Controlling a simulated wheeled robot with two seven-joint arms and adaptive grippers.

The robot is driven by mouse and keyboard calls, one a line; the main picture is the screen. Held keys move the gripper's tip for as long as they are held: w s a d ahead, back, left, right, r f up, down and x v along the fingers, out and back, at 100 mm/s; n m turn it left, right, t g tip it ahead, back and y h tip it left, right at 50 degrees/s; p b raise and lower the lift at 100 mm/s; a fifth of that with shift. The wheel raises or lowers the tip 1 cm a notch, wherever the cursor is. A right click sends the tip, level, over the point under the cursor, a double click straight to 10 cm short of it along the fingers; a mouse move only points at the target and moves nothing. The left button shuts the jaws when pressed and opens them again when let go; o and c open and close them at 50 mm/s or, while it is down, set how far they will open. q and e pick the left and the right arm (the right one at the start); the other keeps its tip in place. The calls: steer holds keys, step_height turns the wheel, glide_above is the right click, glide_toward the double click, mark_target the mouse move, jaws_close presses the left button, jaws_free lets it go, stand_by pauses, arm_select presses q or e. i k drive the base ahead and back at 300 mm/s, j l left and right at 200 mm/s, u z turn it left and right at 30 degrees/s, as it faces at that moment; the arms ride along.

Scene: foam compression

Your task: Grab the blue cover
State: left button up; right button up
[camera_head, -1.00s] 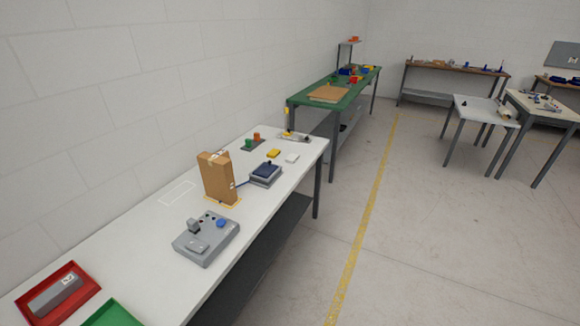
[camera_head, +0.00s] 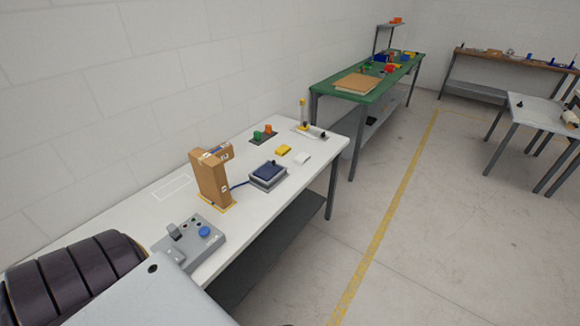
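A dark blue cover (camera_head: 267,169) with a small dark knob on top lies on a low grey base (camera_head: 268,182) on the white table (camera_head: 120,222). It sits right of an upright brown cardboard piece (camera_head: 211,178). A blue strip or cable runs from the grey base toward the cardboard. Part of my arm, a dark ribbed section and a pale grey link, fills the bottom left corner. Neither of my grippers is in view.
A grey control box (camera_head: 190,240) with a blue button stands nearer on the table, partly behind my arm. Yellow (camera_head: 283,150) and white (camera_head: 302,158) blocks lie beyond the cover. A green table (camera_head: 345,92) stands farther back. Floor right of the table is clear.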

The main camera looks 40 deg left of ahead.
mark_target(267, 172)
steer(key=i+z, duration=0.1)
steer(key=i, duration=0.7)
steer(key=i+u, duration=0.2)
steer(key=i, duration=0.2)
steer(key=i+l+u, duration=0.2)
steer(key=i, duration=0.15)
steer(key=i+l+u, duration=0.1)
steer(key=i+u, duration=0.15)
steer(key=u, duration=0.2)
steer(key=i+l+u, duration=0.2)
steer(key=u, duration=0.25)
steer(key=i+l+u, duration=0.3)
steer(key=u, duration=0.15)
steer(key=i+l+u, duration=0.15)
steer(key=l+u, duration=0.3)
steer(key=i+l+u, duration=0.1)
steer(key=l+u, duration=0.85)
steer(key=l, duration=0.15)
